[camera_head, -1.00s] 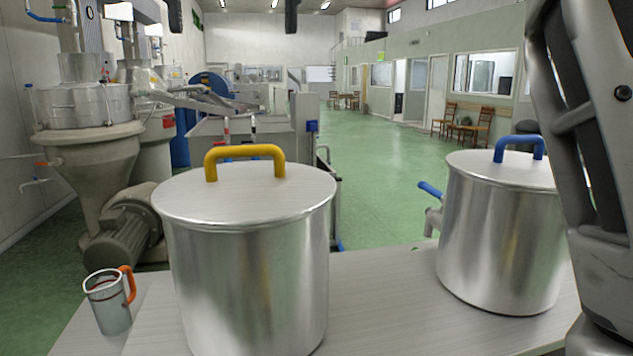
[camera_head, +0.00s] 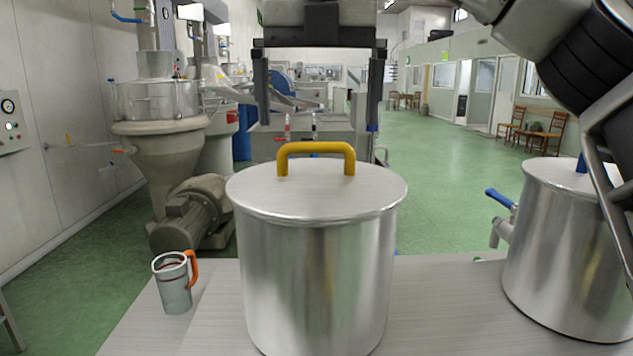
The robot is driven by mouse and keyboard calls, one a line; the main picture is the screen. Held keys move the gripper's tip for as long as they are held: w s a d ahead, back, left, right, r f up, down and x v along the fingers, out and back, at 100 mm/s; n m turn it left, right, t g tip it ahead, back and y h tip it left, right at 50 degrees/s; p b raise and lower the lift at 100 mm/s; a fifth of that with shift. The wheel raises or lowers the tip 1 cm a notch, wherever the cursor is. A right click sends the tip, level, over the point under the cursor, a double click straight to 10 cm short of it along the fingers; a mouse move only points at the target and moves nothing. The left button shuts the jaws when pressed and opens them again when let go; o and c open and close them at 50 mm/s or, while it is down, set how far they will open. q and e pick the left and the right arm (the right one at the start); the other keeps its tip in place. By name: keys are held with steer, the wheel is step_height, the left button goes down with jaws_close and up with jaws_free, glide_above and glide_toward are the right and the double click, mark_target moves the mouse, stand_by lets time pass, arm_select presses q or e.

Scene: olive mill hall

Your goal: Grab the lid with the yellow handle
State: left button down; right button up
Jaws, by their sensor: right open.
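The lid (camera_head: 316,200) with the yellow handle (camera_head: 316,148) is a flat, round metal disc. It sits on a large metal pot (camera_head: 315,280) in the middle of the table. My right gripper (camera_head: 318,122) is at the top centre, its two fingers pointing down and spread wide apart. In the picture the fingers frame the space just above the yellow handle. The gripper is open and empty, and nothing shows it touching the handle. My left gripper is out of view.
A second metal pot (camera_head: 563,260) with a blue-handled lid stands at the right, partly behind my arm. A blue-handled tap (camera_head: 500,198) is beside it. A metal mug (camera_head: 175,287) with an orange handle stands at the table's (camera_head: 215,325) left.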

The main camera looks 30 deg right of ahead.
mark_target(316, 147)
steer(key=shift+w+a+f, duration=0.1)
steer(key=shift+w+f, duration=0.05)
steer(key=shift+f, duration=2.7)
steer(key=c, duration=1)
